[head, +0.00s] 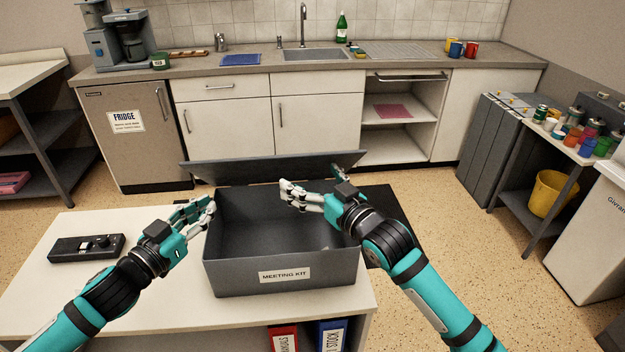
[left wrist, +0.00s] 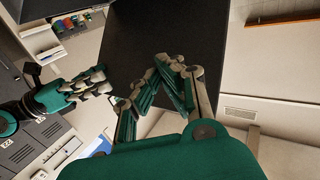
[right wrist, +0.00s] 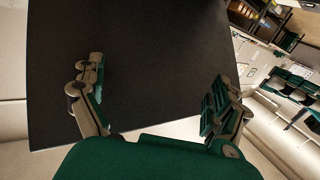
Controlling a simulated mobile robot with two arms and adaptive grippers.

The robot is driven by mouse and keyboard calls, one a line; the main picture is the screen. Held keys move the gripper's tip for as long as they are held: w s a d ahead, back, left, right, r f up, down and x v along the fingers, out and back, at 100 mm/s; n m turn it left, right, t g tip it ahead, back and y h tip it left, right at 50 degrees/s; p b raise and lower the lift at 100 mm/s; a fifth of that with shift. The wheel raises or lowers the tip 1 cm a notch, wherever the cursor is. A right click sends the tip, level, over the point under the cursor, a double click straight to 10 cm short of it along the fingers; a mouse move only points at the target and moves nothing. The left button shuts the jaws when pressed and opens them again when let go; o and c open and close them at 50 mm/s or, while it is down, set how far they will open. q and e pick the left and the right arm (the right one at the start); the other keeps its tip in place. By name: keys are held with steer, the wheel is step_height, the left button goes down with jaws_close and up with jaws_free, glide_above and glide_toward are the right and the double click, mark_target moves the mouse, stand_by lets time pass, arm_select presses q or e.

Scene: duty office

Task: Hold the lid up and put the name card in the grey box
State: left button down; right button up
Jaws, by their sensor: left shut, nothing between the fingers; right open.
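The grey box (head: 280,277), labelled MEETING KIT, stands open on the white table. Its dark lid (head: 265,168) is raised and tilted behind the opening. My right gripper (head: 312,188) is open over the box's right half, close to the lid; in the right wrist view its spread fingers (right wrist: 155,105) stand before a dark panel, and I cannot tell if they touch it. My left gripper (head: 203,210) is shut and empty at the box's left edge; its fingers (left wrist: 165,85) also show in the left wrist view. I cannot make out a name card in any view.
A black device with knobs (head: 86,248) lies on the table's left (head: 50,295). A dark mat (head: 385,205) lies right of the box. Red (head: 284,338) and blue (head: 331,336) binders stand below the front edge. The sink counter (head: 245,71) is beyond.

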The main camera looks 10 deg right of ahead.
mark_target(225, 260)
arm_select(q)
steer(key=s+f, duration=0.1)
steer(key=f, duration=0.2)
steer(key=shift+s, duration=0.4)
steer(key=shift+s+f, duration=0.4)
steer(key=shift+f, duration=0.45)
steer(key=shift+s+f, duration=0.35)
steer(key=shift+f, duration=0.5)
steer(key=shift+s+f, duration=0.25)
steer(key=shift+f, duration=0.6)
steer(key=shift+s+f, duration=0.2)
steer(key=shift+f, duration=0.65)
steer(key=shift+s+f, duration=0.15)
steer(key=shift+f, duration=0.75)
steer(key=shift+s+f, duration=0.1)
steer(key=shift+f, duration=0.8)
